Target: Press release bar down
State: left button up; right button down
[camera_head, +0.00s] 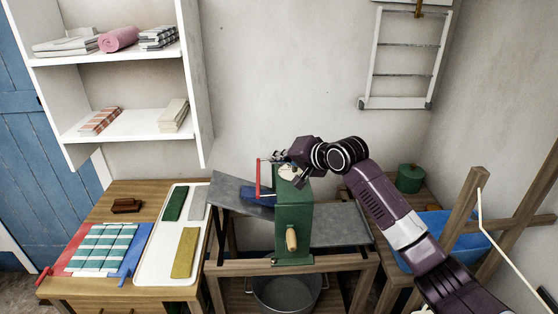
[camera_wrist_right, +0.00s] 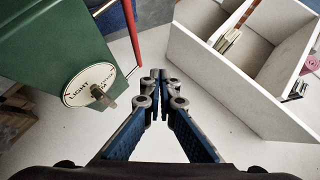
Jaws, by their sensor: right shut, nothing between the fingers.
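A green machine (camera_head: 292,225), likely a wringer, stands on the trough frame in the head view. A thin red bar (camera_head: 258,181), likely the release bar, rises upright at its left side. In the right wrist view the red bar (camera_wrist_right: 132,32) runs along the green housing (camera_wrist_right: 45,45), beside an oval label (camera_wrist_right: 89,86) reading "LIGHT", with a small knob. My right gripper (camera_head: 273,157) is shut and empty near the top of the bar; its fingertips (camera_wrist_right: 162,76) show right of the bar, apart from it in that picture. My left gripper is out of view.
A wooden table (camera_head: 65,285) at left holds folded cloth and a white tray (camera_head: 145,273) with coloured blocks. White shelves (camera_head: 112,57) hang behind, above left. A metal tub (camera_head: 287,293) sits below the machine. A wooden rack (camera_head: 462,215) and blue basin (camera_head: 430,224) stand right.

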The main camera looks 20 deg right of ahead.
jog(key=shift+s+d+r, duration=0.1)
jog(key=shift+s+r, duration=0.55)
jog(key=shift+s, duration=0.15)
jog(key=shift+d, duration=0.1)
